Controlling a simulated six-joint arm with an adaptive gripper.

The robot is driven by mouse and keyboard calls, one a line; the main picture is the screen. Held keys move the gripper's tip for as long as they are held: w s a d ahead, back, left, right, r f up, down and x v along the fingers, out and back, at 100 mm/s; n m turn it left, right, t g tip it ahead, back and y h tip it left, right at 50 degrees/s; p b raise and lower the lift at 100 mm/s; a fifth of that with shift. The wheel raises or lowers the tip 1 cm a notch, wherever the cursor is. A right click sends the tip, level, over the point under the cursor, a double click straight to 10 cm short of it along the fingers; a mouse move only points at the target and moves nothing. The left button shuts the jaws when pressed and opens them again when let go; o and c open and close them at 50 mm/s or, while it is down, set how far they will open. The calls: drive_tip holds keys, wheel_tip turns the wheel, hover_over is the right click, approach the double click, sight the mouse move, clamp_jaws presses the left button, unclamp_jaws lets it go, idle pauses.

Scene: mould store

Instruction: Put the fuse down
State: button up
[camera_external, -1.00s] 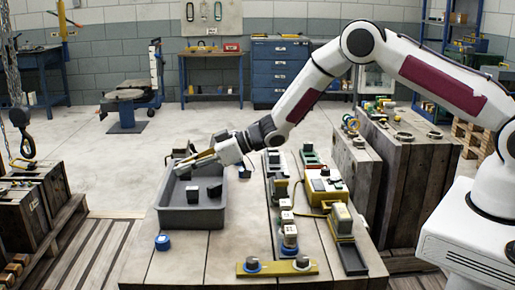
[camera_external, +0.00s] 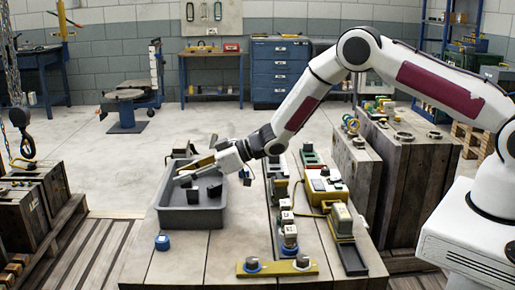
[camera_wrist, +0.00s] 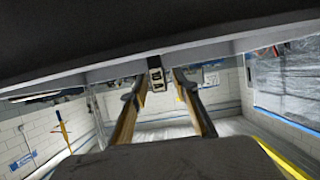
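My gripper (camera_external: 182,172) reaches in from the right, low over the grey bin (camera_external: 163,220), with its fingers pointing left. Its two fingers stand apart, and the wrist view also shows them spread (camera_wrist: 158,88). Two dark blocks lie in the bin below the fingers, a left block (camera_external: 192,194) and a right block (camera_external: 214,191). I cannot tell whether either is the fuse. A small black and beige thing (camera_wrist: 157,76) shows between the fingertips in the wrist view; I cannot tell how far off it is. No held object is clear in the external view.
A blue cap (camera_external: 162,243) sits on the bench in front of the bin. A yellow strip with knobs (camera_external: 277,268), a row of switch parts (camera_external: 288,230) and a yellow box (camera_external: 325,188) stand to the right. Bare bench lies between bin and row.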

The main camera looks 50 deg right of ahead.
drive_tip(key=shift+r, duration=0.2)
drive_tip(key=v, duration=1.2)
idle(0.5)
idle(0.8)
drive_tip(key=d+r+m+t+h, duration=0.15)
drive_tip(key=d+r+h, duration=0.25)
drive_tip(key=d+r, duration=0.6)
drive_tip(key=s+d+r+m+h, duration=0.4)
drive_tip(key=s+d+r, duration=0.5)
drive_tip(key=r, duration=0.2)
drive_tip(key=s+d+r+m+g+h, duration=0.1)
drive_tip(key=s+d+r, duration=0.15)
drive_tip(key=s, duration=0.55)
drive_tip(key=s+d+r+m+g+h, duration=0.1)
drive_tip(key=s+d, duration=0.2)
drive_tip(key=s, duration=0.4)
drive_tip(key=s+f+m+g, duration=0.1)
drive_tip(key=s+f+g, duration=0.1)
drive_tip(key=s, duration=1.8)
drive_tip(key=shift+s+a+g+y, duration=0.3)
drive_tip(key=shift+a+g, duration=0.15)
drive_tip(key=shift+g, duration=0.2)
